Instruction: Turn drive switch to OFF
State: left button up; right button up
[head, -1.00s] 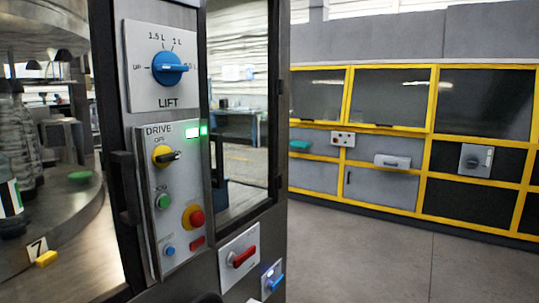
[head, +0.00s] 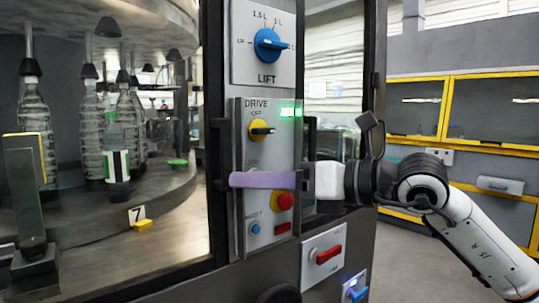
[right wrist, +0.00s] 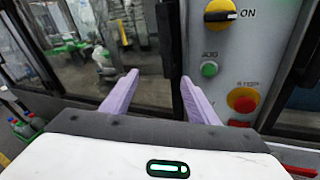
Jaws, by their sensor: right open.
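The drive switch (head: 261,130) is a yellow round knob with a black handle, under the word DRIVE on the grey panel. Its handle points right, and in the right wrist view the knob (right wrist: 220,13) points at the word ON. A green lamp (head: 290,112) glows above it. My right gripper (head: 240,179) is in front of the panel, below the switch and apart from it. In the right wrist view its two purple fingers (right wrist: 159,78) are spread with nothing between them. In the head view it hides the green jog button. My left gripper is not in view.
A red stop button (head: 284,201) on a yellow base sits just below my right gripper. The blue LIFT knob (head: 270,44) is above. A black door handle (head: 220,150) stands out left of the panel. A red-handled switch (head: 327,254) is lower right.

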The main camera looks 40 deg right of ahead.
aim_at(266, 131)
jog(key=s+d+r+t+h, duration=0.3)
jog(key=d+r+h, duration=0.2)
jog(key=d+r, duration=0.2)
jog(key=shift+m+h, duration=0.4)
jog(key=shift+m, duration=0.1)
jog(key=w+p, duration=0.1)
jog(key=w, duration=0.2)
jog(key=w+p, duration=0.2)
jog(key=w, duration=0.1)
jog(key=w+p, duration=0.2)
jog(key=w, duration=0.1)
jog(key=shift+w+a+r, duration=0.1)
jog(key=shift+w+r, duration=0.25)
jog(key=shift+r, duration=0.05)
jog(key=shift+w+f+p, duration=0.1)
jog(key=shift+w+p, duration=0.2)
jog(key=shift+w, duration=0.15)
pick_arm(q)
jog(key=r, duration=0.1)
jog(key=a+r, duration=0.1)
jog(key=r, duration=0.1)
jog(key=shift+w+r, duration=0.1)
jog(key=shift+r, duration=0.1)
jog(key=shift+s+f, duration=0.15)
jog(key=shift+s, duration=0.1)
pick_arm(e)
jog(key=c, duration=1)
